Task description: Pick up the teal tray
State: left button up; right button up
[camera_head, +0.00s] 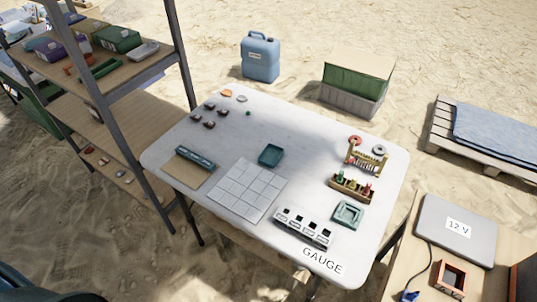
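A small teal tray (270,155) lies flat on the white table (300,120), a little above the middle of the tabletop. It looks empty, and nothing touches it. Its near edge is just beyond the white grid board (247,191). A second teal piece, a square frame-like dish (348,214), sits near the table's right edge. A long dark teal block (195,158) lies on a brown mat at the left. Neither of my grippers can be made out in the head view.
A black-and-white slotted block (303,228) stands by the near edge labelled GAUGE. Racks with small coloured pieces (352,188) stand at the right. Several small dark pieces (209,123) lie at the far left. A metal shelf (130,70) stands close to the table's left side.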

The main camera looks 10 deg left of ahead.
aim_at(271, 154)
jog(key=i+j, duration=0.15)
jog(key=j, duration=0.25)
jog(key=i+j, duration=0.15)
jog(key=j, duration=0.25)
jog(key=i+j, duration=0.15)
jog(key=j, duration=0.25)
jog(key=i+j, duration=0.15)
jog(key=j, duration=0.2)
jog(key=i+j, duration=0.2)
jog(key=j, duration=0.2)
jog(key=i+j, duration=0.15)
jog(key=j, duration=0.25)
jog(key=i+j, duration=0.15)
jog(key=j, duration=0.25)
jog(key=z, duration=2.2)
